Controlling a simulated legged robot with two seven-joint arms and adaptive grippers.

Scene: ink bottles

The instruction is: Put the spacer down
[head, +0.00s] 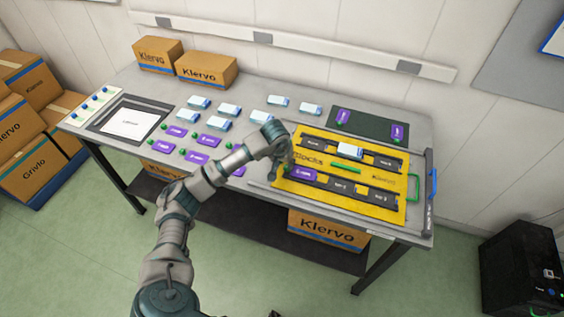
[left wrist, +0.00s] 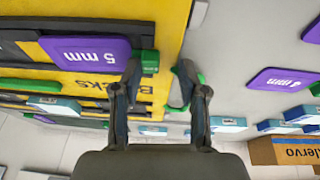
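A purple spacer marked 5 mm (head: 303,174) lies at the left end of the front dark slot row of the yellow board (head: 346,222). The spacer also shows in the left wrist view (left wrist: 88,50), with a green tab (left wrist: 149,62) at its end. My left gripper (head: 283,164) is over the board's left edge, beside the spacer. In the left wrist view its fingers (left wrist: 158,68) are apart, with the green tab between them near one fingertip. I see no grip on it. My right gripper is out of view.
A white-and-blue block (head: 350,150) sits on the board's back row, and a green bar (head: 346,167) lies mid-board. More purple spacers (head: 195,157) and several pale blocks (head: 217,123) are spread to the left. A dark mat (head: 368,125) holds two purple pieces behind.

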